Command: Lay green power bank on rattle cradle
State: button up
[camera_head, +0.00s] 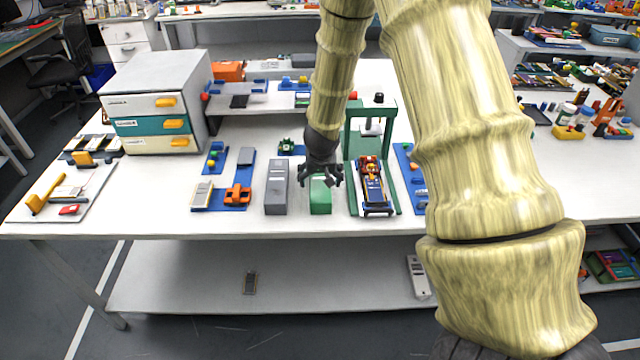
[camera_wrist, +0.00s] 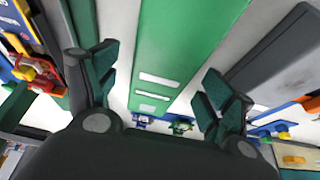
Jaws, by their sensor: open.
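The green power bank (camera_head: 320,199) is a green block on the white table, directly below my gripper (camera_head: 322,178). In the wrist view the green power bank (camera_wrist: 188,45) has pale labels on its face and lies between the two spread fingers of my gripper (camera_wrist: 163,78), with a gap on each side. My gripper is open and empty. No label names the rattle cradle; the dark-blue carriage with red and orange parts (camera_head: 373,190), in the green frame right of the power bank, may be it. Part of it shows at the left of the wrist view (camera_wrist: 32,70).
A grey block (camera_head: 276,188) stands close left of the power bank. The tall green frame (camera_head: 350,135) rises close on the right. Blue trays with small parts (camera_head: 230,200) and a drawer cabinet (camera_head: 155,105) are further left. The table's front edge is near.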

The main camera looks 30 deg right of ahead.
jog(key=shift+x, duration=1)
jog(key=c, duration=1.4)
jog(key=shift+o, duration=0.2)
